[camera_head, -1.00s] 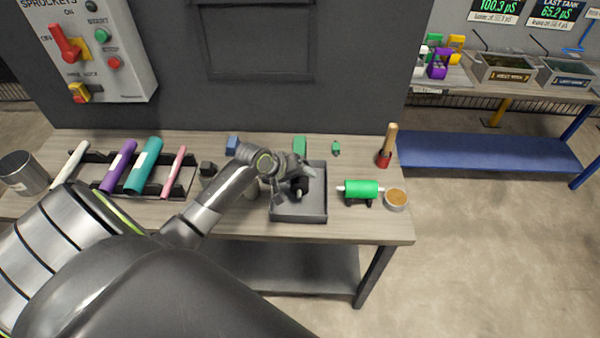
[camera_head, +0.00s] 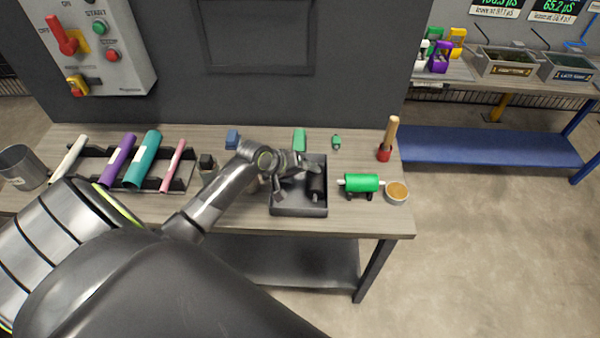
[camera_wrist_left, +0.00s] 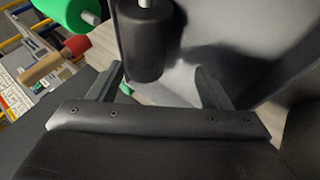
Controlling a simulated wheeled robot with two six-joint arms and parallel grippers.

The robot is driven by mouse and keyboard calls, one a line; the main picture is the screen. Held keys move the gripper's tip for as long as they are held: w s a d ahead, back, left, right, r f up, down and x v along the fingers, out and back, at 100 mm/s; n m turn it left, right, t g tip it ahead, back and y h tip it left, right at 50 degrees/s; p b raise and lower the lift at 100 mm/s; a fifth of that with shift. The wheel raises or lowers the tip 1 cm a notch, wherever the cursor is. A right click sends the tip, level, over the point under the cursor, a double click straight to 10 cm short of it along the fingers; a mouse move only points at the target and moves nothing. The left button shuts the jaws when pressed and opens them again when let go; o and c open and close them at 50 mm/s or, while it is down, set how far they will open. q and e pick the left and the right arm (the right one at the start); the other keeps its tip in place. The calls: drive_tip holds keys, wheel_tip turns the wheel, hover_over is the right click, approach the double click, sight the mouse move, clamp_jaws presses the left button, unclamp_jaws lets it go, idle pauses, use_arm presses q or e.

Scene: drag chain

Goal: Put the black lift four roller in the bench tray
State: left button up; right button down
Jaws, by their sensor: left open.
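The black roller (camera_head: 317,186) lies inside the grey bench tray (camera_head: 299,211), along its right side. It also shows in the left wrist view as a black cylinder (camera_wrist_left: 146,48) with a pale shaft end, against the tray's grey floor (camera_wrist_left: 215,30). My left gripper (camera_head: 294,178) is over the tray, just left of the roller. In the left wrist view its two fingers (camera_wrist_left: 158,85) are spread apart with nothing held between them, and the roller is beyond the fingertips. My right gripper is not in view.
A green roller (camera_head: 362,183) on a stand and a round tin (camera_head: 397,193) are right of the tray. A red-headed mallet (camera_head: 387,142) stands behind them. Coloured rollers lie on a rack (camera_head: 95,176) at left. A metal cup (camera_head: 22,167) is at far left.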

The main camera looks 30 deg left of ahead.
use_arm(q)
drive_tip(key=v, duration=1.7)
drive_tip(key=shift+s, duration=0.15)
idle(0.4)
drive_tip(key=s+d+f+m+g+y, duration=0.25)
drive_tip(key=s+d+f, duration=0.2)
drive_tip(key=s, duration=0.55)
drive_tip(key=s+d+f+m+g+y, duration=0.1)
drive_tip(key=s+d+f+m+y, duration=0.25)
drive_tip(key=s, duration=0.55)
wheel_tip(320, 180, down, 27)
drive_tip(key=s+a+m+g+h, duration=0.1)
drive_tip(key=s+a+g, duration=0.1)
drive_tip(key=s+f, duration=1.4)
drive_tip(key=f, duration=0.1)
drive_tip(key=shift+d+g+h, duration=0.35)
drive_tip(key=shift+d+h, duration=0.05)
drive_tip(key=shift+d, duration=0.05)
